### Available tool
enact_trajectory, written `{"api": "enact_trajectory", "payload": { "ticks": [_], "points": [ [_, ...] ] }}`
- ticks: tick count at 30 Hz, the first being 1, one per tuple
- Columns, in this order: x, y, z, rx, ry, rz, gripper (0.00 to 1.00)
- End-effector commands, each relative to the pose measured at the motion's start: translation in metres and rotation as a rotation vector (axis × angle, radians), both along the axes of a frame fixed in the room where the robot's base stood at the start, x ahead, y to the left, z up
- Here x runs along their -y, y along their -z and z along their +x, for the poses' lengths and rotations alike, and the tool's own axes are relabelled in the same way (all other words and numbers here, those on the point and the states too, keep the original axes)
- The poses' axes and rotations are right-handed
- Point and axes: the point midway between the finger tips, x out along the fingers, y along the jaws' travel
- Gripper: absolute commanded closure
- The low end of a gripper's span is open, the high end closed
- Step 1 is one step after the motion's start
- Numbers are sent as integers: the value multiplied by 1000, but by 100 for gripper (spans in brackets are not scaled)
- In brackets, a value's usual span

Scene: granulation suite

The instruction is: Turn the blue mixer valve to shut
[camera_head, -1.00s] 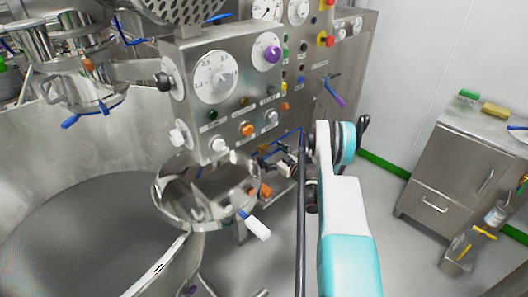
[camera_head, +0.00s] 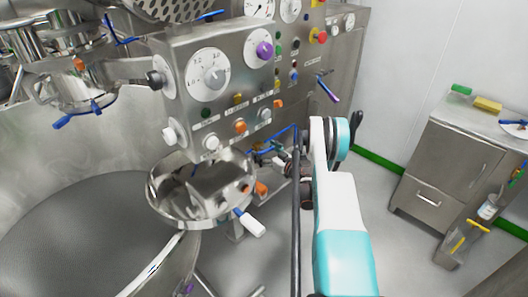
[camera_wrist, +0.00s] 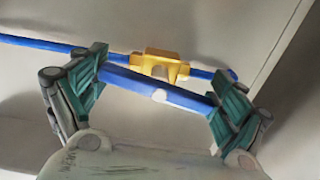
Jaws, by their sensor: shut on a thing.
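The blue valve handle (camera_wrist: 128,79) is a long blue bar spanning the gap between my gripper's green-padded fingers (camera_wrist: 158,92) in the wrist view. My gripper is shut on this bar, with a finger at each end. A yellow bracket (camera_wrist: 160,64) and a thinner blue rod (camera_wrist: 30,42) lie just behind it. In the head view, the blue handle (camera_head: 283,138) shows as a slanted line low on the mixer, right of the steel bowl. My gripper (camera_head: 284,156) is there too, small and partly hidden by my arm, so the exact contact is unclear.
The mixer panel (camera_head: 240,80) with dials and knobs stands behind and left. The steel bowl (camera_head: 160,200) and a white-tipped blue lever (camera_head: 250,223) are close by on the left. A steel cabinet (camera_head: 440,160) stands right, with free floor between.

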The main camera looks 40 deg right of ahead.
Motion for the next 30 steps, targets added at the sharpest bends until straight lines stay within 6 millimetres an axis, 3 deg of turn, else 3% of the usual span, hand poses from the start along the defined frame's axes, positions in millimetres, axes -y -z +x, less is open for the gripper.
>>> {"api": "enact_trajectory", "payload": {
  "ticks": [30],
  "points": [
    [-1,-2,1,-74,-3,952,33]
  ]
}}
